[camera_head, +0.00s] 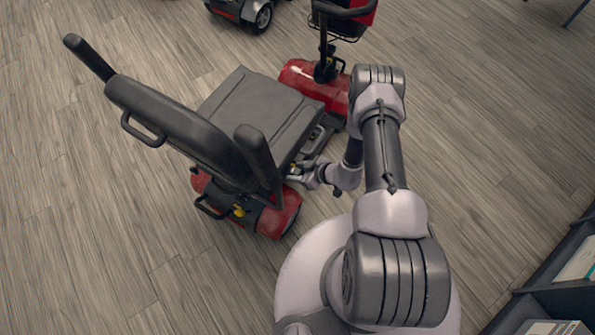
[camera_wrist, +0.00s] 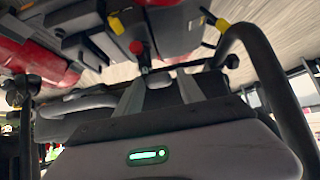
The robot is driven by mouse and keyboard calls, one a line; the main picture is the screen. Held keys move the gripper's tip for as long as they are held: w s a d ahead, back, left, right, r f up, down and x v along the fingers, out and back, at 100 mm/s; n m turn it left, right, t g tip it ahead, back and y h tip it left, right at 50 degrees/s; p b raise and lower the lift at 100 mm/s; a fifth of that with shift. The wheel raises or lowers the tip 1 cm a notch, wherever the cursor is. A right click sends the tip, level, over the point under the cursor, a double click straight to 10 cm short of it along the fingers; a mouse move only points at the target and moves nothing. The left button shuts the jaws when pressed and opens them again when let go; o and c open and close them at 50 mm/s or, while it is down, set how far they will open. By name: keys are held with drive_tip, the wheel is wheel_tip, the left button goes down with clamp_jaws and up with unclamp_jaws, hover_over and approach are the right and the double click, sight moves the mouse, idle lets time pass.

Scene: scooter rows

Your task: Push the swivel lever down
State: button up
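The red and black scooter's dark seat (camera_head: 250,110) faces up in the head view. My gripper (camera_head: 296,172) is low against the seat's near right side, partly hidden by the seat and armrest. In the wrist view my gripper (camera_wrist: 161,78) has its two grey fingers apart, with no held object visible between them.
A black armrest tube (camera_wrist: 270,80) curves close by on the right in the wrist view. A second scooter (camera_head: 240,10) stands behind. A dark shelf (camera_head: 560,285) is at lower right.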

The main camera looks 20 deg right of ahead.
clamp_jaws()
idle(1.2)
